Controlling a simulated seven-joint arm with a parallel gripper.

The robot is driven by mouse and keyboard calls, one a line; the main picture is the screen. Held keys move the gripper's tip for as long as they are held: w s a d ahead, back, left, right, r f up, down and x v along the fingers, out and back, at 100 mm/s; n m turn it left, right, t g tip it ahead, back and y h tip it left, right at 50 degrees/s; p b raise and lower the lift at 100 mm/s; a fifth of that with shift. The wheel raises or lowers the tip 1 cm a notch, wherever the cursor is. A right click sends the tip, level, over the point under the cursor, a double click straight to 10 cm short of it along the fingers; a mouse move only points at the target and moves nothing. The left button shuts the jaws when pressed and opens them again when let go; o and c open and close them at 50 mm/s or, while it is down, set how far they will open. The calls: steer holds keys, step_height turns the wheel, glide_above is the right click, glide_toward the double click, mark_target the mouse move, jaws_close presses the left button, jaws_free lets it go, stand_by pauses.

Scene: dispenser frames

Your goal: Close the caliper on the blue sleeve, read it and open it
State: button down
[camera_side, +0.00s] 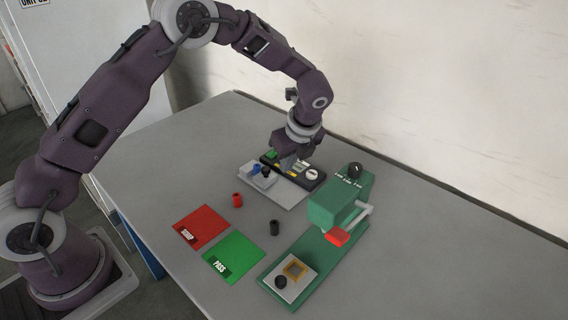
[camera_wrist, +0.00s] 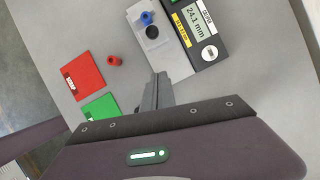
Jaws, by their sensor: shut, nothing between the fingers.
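The caliper is a dark gauge (camera_side: 316,184) on a pale grey plate, with yellow labels and a white round dial. In the wrist view its display (camera_wrist: 195,22) reads 24.1 mm. The blue sleeve (camera_side: 257,169) stands on the pale plate beside the gauge; it also shows in the wrist view (camera_wrist: 147,17). A black round piece (camera_wrist: 152,32) is close next to it; I cannot tell whether they touch. My gripper (camera_side: 288,166) is shut and empty, just over the caliper's near part. Its fingers (camera_wrist: 161,78) hide part of the plate in the wrist view.
A red SCRAP card (camera_side: 205,226) and a green PASS card (camera_side: 234,257) lie on the table. A red sleeve (camera_side: 238,200) and a black sleeve (camera_side: 274,228) stand nearby. A green fixture (camera_side: 325,213) with a red block (camera_side: 338,238) stands at the right. The table's left part is clear.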

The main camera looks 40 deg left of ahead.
glide_toward(270, 179)
steer(key=f, duration=0.1)
steer(key=d+f, duration=0.2)
steer(key=f, duration=0.1)
steer(key=shift+s+d, duration=0.15)
steer(key=shift+s, duration=0.25)
steer(key=a, duration=0.2)
steer(key=w+a, duration=0.1)
steer(key=shift+a+f, duration=0.15)
steer(key=shift+f, duration=0.15)
steer(key=shift+w+a, duration=0.1)
steer(key=shift+a, duration=0.3)
